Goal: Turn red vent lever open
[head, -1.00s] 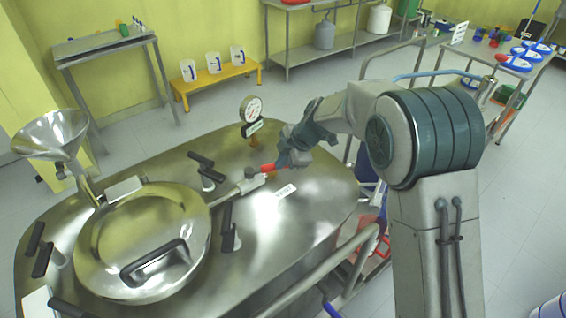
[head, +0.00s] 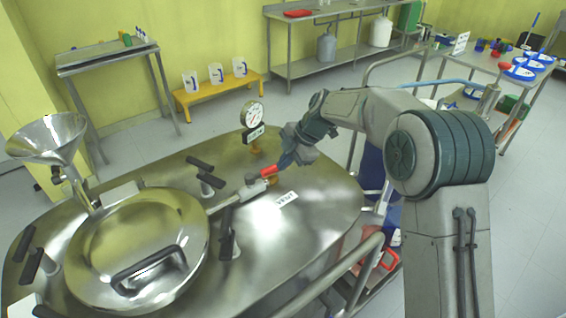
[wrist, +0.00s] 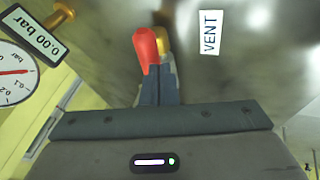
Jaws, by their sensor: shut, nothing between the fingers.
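The red vent lever (head: 269,171) sits on a metal valve (head: 252,188) on top of the steel reactor lid (head: 320,200), beside the VENT label (head: 287,199). It points to the right and slightly back in the head view. My gripper (head: 283,162) is at the lever's outer end, with its fingers pointing down. In the wrist view the red lever (wrist: 146,48) lies right at the shut fingertips (wrist: 158,75), and its near end overlaps them. Nothing is held between the fingers. I cannot tell if they touch the lever.
A pressure gauge (head: 252,114) with a 0.00 bar display (wrist: 40,35) stands just behind the lever. A round hatch (head: 95,235) with black-handled clamps and a funnel (head: 45,138) are to the left. A metal rail (head: 335,278) runs along the front right edge.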

